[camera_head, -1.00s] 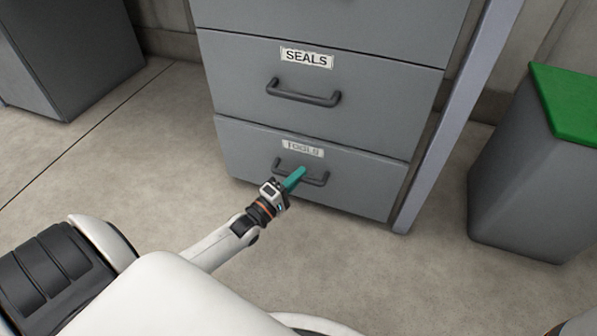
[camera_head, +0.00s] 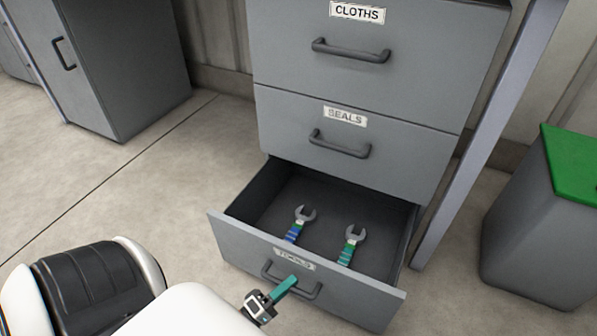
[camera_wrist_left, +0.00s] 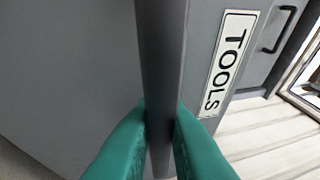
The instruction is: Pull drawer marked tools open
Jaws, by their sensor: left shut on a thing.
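The grey drawer marked TOOLS (camera_head: 340,284) is the bottom one of the cabinet and stands well open. Its label (camera_head: 295,259) sits above a dark bar handle (camera_head: 308,291). My left gripper (camera_head: 286,285) is shut on this handle, at its left part. In the left wrist view the teal fingers (camera_wrist_left: 160,140) close on both sides of the handle bar (camera_wrist_left: 160,60), with the TOOLS label (camera_wrist_left: 228,62) to the right. Two wrenches lie in the drawer, one with a blue grip (camera_head: 294,232) and one with a green grip (camera_head: 347,254). My right gripper is not in view.
Closed drawers marked SEALS (camera_head: 400,150) and CLOTHS (camera_head: 430,50) are above. A grey bin with a green lid (camera_head: 575,165) stands at the right, beyond a grey post (camera_head: 480,150). Another grey cabinet (camera_head: 140,70) stands at the back left. Floor shows between the cabinets.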

